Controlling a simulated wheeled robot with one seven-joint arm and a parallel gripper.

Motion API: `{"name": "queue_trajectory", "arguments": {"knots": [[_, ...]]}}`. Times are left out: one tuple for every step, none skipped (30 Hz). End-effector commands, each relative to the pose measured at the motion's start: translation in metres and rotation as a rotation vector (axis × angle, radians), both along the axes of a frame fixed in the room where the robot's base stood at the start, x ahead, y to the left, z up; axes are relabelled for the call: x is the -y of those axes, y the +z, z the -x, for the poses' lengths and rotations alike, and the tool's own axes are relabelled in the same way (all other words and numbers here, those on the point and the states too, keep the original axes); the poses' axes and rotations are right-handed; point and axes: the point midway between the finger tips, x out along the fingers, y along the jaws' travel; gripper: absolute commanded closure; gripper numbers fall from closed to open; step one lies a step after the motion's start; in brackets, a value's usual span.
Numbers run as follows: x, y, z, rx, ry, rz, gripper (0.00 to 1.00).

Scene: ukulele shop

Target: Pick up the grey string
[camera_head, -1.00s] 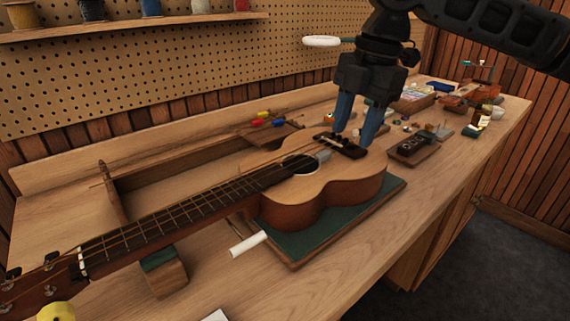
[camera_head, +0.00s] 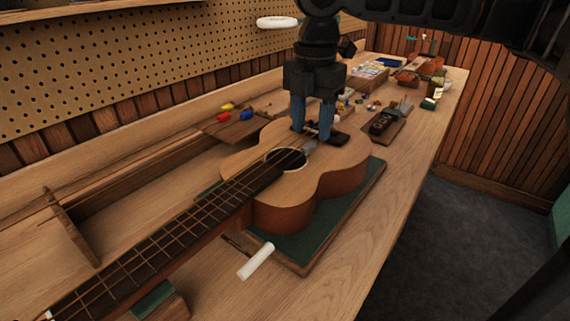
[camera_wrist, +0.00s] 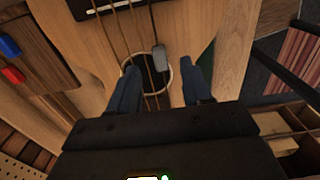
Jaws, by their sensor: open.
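A ukulele (camera_head: 340,160) lies face up, its neck toward the lower left. Several thin brownish strings run along it and over the round soundhole; they also show in the wrist view (camera_wrist: 147,88). A small grey piece (camera_head: 309,147) lies at the soundhole's edge by the strings. In the wrist view the grey piece (camera_wrist: 160,58) hangs over the hole's rim between my fingers; I cannot tell whether it is part of the grey string. My gripper (camera_head: 311,134) is open and empty, pointing down near the dark bridge (camera_head: 338,138). It also shows in the wrist view (camera_wrist: 161,68).
The ukulele rests on a green-topped board (camera_head: 318,240) on a wooden bench. A white cylinder (camera_head: 256,261) lies in front. A dark block on a board (camera_head: 382,122) stands right of the body. Red, yellow and blue tools (camera_head: 240,112) lie behind. A pegboard backs the bench.

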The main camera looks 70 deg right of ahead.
Motion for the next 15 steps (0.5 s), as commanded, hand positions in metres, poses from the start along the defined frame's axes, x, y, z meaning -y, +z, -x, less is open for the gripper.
{"name": "queue_trajectory", "arguments": {"knots": [[0.002,-0.008,0.001,-0.002,-0.002,-0.001,0.51],[0.003,-0.012,0.001,-0.002,-0.001,-0.001,0.51],[0.003,-0.018,0.001,-0.002,0.0,-0.001,0.51],[0.003,-0.022,0.001,-0.001,0.0,0.0,0.51],[0.003,-0.025,0.001,0.0,0.0,-0.001,0.51],[0.002,-0.028,0.001,-0.001,0.0,-0.001,0.51],[0.002,-0.03,0.001,-0.001,0.0,-0.001,0.51],[0.002,-0.031,0.001,0.0,0.0,0.0,0.51],[0.003,-0.032,0.001,0.001,0.0,0.0,0.51],[0.003,-0.033,0.0,0.001,0.0,0.0,0.51],[0.003,-0.033,0.0,0.001,0.0,0.0,0.51],[0.003,-0.033,0.0,0.001,0.0,0.0,0.51],[0.003,-0.033,0.0,0.001,0.0,0.0,0.51],[0.003,-0.033,0.0,0.001,0.0,0.0,0.51],[0.002,-0.033,0.0,0.001,0.0,0.0,0.51]]}}
